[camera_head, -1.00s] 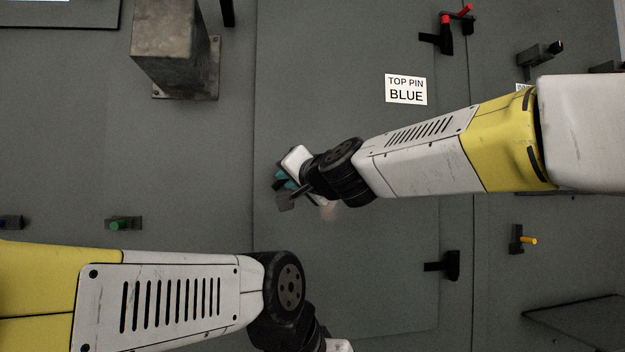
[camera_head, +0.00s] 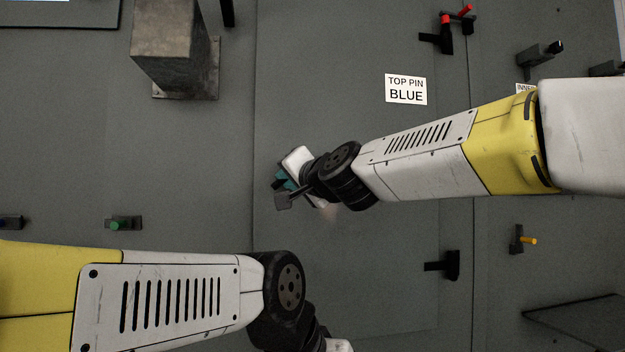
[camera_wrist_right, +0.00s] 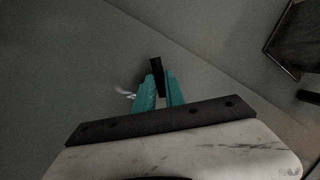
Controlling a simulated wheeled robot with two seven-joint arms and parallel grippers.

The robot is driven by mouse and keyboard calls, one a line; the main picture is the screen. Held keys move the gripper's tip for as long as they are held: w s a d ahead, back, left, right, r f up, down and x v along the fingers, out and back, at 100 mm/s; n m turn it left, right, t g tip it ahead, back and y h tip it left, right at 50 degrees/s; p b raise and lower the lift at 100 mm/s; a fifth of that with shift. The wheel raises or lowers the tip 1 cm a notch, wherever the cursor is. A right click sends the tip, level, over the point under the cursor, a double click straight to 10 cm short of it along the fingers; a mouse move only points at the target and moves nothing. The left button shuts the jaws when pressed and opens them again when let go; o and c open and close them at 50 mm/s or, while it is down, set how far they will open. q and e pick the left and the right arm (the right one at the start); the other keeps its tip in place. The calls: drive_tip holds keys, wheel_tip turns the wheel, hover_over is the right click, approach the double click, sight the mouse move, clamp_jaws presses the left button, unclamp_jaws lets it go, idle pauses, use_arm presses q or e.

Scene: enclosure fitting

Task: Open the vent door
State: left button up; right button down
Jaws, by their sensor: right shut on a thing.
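The vent door (camera_head: 340,270) is a large flat grey panel in the head view. Its left edge is a thin line, and I cannot tell whether it stands ajar. My right gripper (camera_head: 284,184) is at the door's left part. In the right wrist view its teal fingers (camera_wrist_right: 159,92) are shut on a dark upright bar (camera_wrist_right: 156,66), which looks like the door's handle; the fingers hide its lower part. In the head view the handle is hidden by the gripper. My left arm reaches in at lower left; its fingertips are below the frame.
Black hinge pieces sit at the door's right side, the upper one (camera_head: 445,38) with a red pin, the lower one (camera_head: 444,265) with no coloured pin visible. A "TOP PIN BLUE" label (camera_head: 406,90) is on the door. A metal box (camera_head: 170,45) juts out at upper left. Yellow (camera_head: 527,240) and green (camera_head: 118,224) pins sit in holders.

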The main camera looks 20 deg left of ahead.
drive_tip(key=shift+f+m+t, duration=0.15)
drive_tip(key=shift+m+t, duration=0.35)
drive_tip(key=shift+m, duration=1.4)
drive_tip(key=shift+f+m+t, duration=0.15)
drive_tip(key=shift+m+t, duration=0.35)
drive_tip(key=shift+m, duration=1.4)
